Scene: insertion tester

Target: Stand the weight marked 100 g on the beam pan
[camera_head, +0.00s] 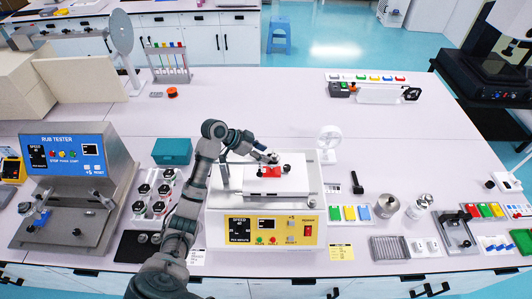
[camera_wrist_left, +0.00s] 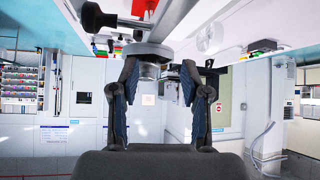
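My left gripper (camera_head: 268,158) is over the top of the white tester with the yellow front panel, close to a red block (camera_head: 271,172). In the left wrist view, the left gripper (camera_wrist_left: 159,72) has its fingers spread. A small grey metal cylinder (camera_wrist_left: 148,71) shows between them, against a round metal disc (camera_wrist_left: 150,50). A clear gap shows on its right side; contact on its left cannot be told. A metal bar (camera_wrist_left: 176,18) runs beside the disc. I cannot read a 100 g mark, nor tell surely whether the cylinder is a weight. My right gripper is not in view.
The rub tester (camera_head: 70,190) stands at the left, and a teal box (camera_head: 172,151) behind my arm. Metal cylindrical pieces (camera_head: 387,206) stand right of the white tester (camera_head: 222,215). A round white fan-like piece (camera_head: 329,138) stands behind. The back middle of the table is clear.

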